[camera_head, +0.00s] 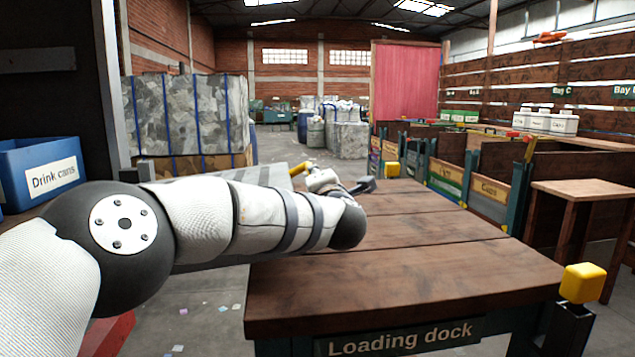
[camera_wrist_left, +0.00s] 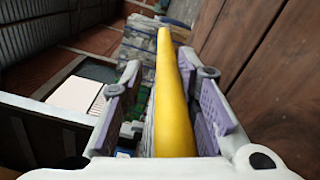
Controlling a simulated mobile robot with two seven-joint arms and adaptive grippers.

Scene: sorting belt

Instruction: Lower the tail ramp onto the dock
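My left arm reaches in from the left across the near edge of the loading dock (camera_head: 400,270), a brown plank table. My left gripper (camera_head: 345,184) is above the dock's far left part, by a yellow bar (camera_head: 301,168). In the left wrist view the yellow bar (camera_wrist_left: 174,105) runs between the open fingers of the left gripper (camera_wrist_left: 163,90), with a gap at its left side. A light grey panel (camera_head: 235,176), possibly the tail ramp, shows behind my arm; my arm hides much of it. My right gripper is out of view.
A blue Drink cans bin (camera_head: 42,172) stands at the left. Yellow-capped posts (camera_head: 581,284) stand at the dock's corners. Wooden bays (camera_head: 463,178) and a small table (camera_head: 585,190) are at the right. Most of the dock top is clear.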

